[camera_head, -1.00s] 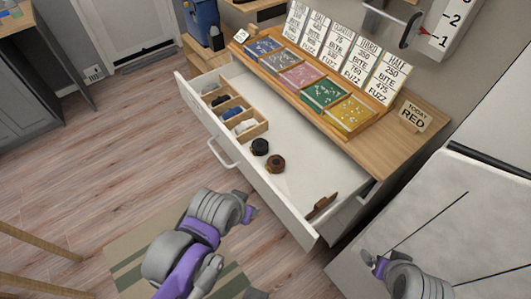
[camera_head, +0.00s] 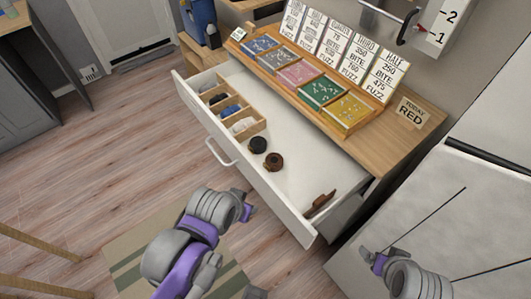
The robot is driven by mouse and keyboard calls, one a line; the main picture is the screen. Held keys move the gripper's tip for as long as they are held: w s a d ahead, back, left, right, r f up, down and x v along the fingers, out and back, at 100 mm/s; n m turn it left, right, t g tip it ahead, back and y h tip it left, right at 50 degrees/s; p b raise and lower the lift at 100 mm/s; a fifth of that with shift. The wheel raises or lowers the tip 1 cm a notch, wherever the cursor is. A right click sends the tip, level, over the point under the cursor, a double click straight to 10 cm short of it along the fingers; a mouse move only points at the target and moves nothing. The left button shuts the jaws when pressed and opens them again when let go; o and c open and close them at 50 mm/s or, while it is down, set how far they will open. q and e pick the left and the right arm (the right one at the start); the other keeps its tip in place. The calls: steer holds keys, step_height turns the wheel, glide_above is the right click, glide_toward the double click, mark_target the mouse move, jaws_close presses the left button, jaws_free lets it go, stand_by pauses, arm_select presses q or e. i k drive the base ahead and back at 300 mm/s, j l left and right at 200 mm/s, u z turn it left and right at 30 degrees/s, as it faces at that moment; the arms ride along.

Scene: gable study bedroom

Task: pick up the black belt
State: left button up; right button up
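A rolled black belt (camera_head: 258,145) lies on the floor of the open white drawer (camera_head: 290,190), just right of the divided organiser. A rolled brown belt (camera_head: 273,161) lies close beside it, toward the right. My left gripper (camera_head: 246,212) is in front of the drawer, outside it and well short of the belts. Its fingers are small and partly hidden, so its opening is unclear. My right gripper (camera_head: 372,258) is at the lower right, beside the light grey surface, away from the drawer. Its opening is also unclear.
A wooden organiser (camera_head: 257,129) in the drawer holds several rolled dark, blue and white items. A brown object (camera_head: 320,204) lies at the drawer's right end. The wooden top (camera_head: 408,142) above carries coloured trays and cards. A light grey surface (camera_head: 440,215) stands at right.

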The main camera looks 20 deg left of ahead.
mark_target(258, 144)
steer(key=k+u, duration=0.15)
steer(key=u, duration=0.35)
steer(key=k+j+u, duration=0.1)
steer(key=u, duration=0.4)
steer(key=i+l+u, duration=0.15)
steer(key=i, duration=0.15)
steer(key=i+l+u, duration=0.2)
steer(key=i+j, duration=0.05)
steer(key=j, duration=0.05)
